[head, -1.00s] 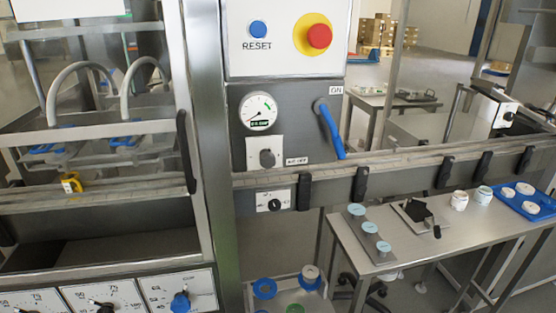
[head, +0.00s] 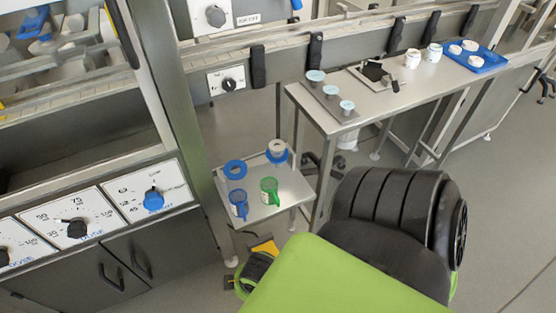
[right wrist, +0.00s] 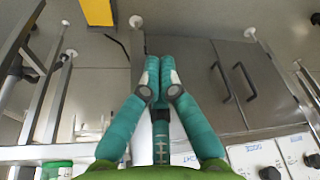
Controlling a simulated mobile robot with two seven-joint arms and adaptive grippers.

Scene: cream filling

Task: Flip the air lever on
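The blue air lever (head: 297,4) shows only as its lower tip at the top edge of the head view. Its pivot and the ON label are out of the picture, so its present position cannot be read. My right gripper (right wrist: 160,62) has teal fingers that lie together with nothing seen between them. In the right wrist view it is in front of grey cabinet doors (right wrist: 195,75), and the lever is not in that view. My left gripper is in neither view.
A dosing panel (head: 118,208) with several knobs is at left. A small stand (head: 287,193) holds blue and green parts. A steel table (head: 350,112) carries cups and a blue tray (head: 493,60). A rail with black handles (head: 258,68) crosses in front.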

